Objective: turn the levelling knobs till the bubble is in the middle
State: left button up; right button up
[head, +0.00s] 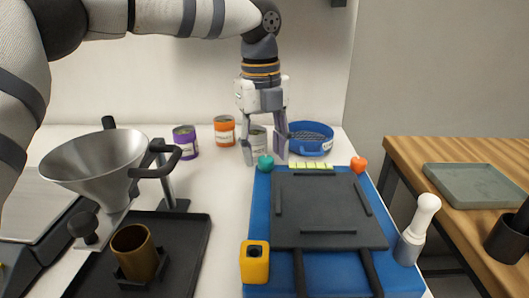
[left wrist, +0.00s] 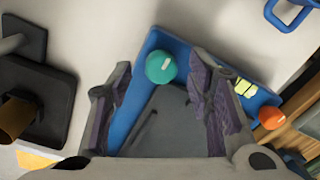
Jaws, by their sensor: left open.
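The blue levelling base (head: 261,205) lies on the white counter with a dark grey plate (head: 325,205) on it. A round teal knob (head: 265,161) is at its back left corner and an orange-red knob (head: 358,165) at its back right. A yellow-green vial (head: 310,166) with dark marks lies between them; I cannot make out the bubble. My left gripper (head: 266,158) points down at the teal knob, fingers open. In the left wrist view the teal knob (left wrist: 161,67) shows between the fingertips; contact is not visible. The vial (left wrist: 243,88) and orange-red knob (left wrist: 271,117) are to the right.
Purple (head: 185,141) and orange (head: 224,131) cans and a blue sieve (head: 310,137) stand behind. A metal funnel (head: 95,160) on a stand is at left. A yellow block (head: 255,262) and white-handled tool (head: 415,228) are near the base's front corners. A wooden table (head: 450,160) is at right.

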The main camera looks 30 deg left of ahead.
pick_arm(q)
jog(key=shift+f, duration=0.7)
grip_shut()
pick_arm(e)
jog(key=shift+w, duration=0.1)
pick_arm(q)
jog(key=shift+r, duration=0.1)
pick_arm(e)
jog(key=shift+w+r, duration=0.15)
pick_arm(q)
jog(key=shift+r+n+p, duration=0.15)
jog(key=shift+n+p, duration=0.4)
jog(key=shift+n, duration=1.25)
jog(key=n, duration=0.2)
jog(key=shift+f+n+p, duration=0.2)
jog(key=shift+n+p, duration=0.15)
jog(key=shift+n, duration=0.05)
jog(key=shift+n+y, duration=0.3)
jog(key=shift+n, duration=1.9)
pick_arm(e)
jog(key=shift+w+r+t, duration=0.5)
jog(key=shift+w+r, duration=0.5)
jog(key=shift+w, duration=0.05)
pick_arm(q)
jog(key=shift+f, duration=0.1)
